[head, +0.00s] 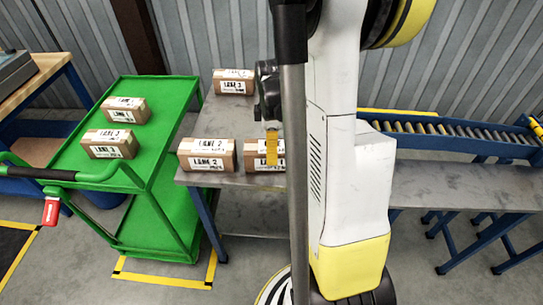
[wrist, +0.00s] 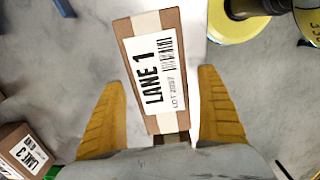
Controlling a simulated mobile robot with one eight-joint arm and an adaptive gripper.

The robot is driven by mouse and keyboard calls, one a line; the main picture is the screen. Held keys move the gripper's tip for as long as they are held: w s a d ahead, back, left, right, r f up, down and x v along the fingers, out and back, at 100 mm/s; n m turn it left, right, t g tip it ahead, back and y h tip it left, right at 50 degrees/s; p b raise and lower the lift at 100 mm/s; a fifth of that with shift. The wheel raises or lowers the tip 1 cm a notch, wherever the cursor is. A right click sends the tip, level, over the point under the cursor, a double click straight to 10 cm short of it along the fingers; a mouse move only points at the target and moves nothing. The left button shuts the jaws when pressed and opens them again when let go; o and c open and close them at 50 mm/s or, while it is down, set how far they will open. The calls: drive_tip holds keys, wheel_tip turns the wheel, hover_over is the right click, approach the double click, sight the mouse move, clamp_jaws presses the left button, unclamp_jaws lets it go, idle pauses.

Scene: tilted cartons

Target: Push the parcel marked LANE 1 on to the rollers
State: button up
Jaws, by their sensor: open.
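The LANE 1 parcel (wrist: 150,62) is a brown carton with pale tape and a white label. In the wrist view its lower end lies between the two yellow fingers of my gripper (wrist: 162,78), with a gap on each side. The gripper is open; I cannot tell how far down the fingers reach. In the head view a parcel (head: 251,161) on the grey table (head: 225,120) is partly hidden behind a yellow finger of my gripper (head: 272,147). The rollers (head: 455,130) run along the back right, beyond my arm.
The LANE 2 parcel (head: 207,162) stands just left of the partly hidden parcel. The LANE 3 parcel (head: 233,87) is at the table's back, and also at lower left in the wrist view (wrist: 25,150). A green trolley (head: 165,125) at left carries two cartons. Bare grey surface (head: 460,188) lies right of my arm.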

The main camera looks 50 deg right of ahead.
drive_tip(key=shift+f, duration=0.55)
drive_tip(key=shift+r, duration=0.1)
drive_tip(key=shift+c, duration=0.4)
drive_tip(key=c, duration=0.8)
drive_tip(key=shift+m, duration=0.5)
drive_tip(key=shift+w+d, duration=2.3)
drive_tip(key=shift+d, duration=0.4)
drive_tip(key=shift+w+d, duration=2.3)
drive_tip(key=shift+d, duration=0.35)
drive_tip(key=shift+w+d, duration=2.3)
drive_tip(key=shift+d, duration=0.4)
drive_tip(key=o, duration=1)
wheel_tip(320, 180, up, 12)
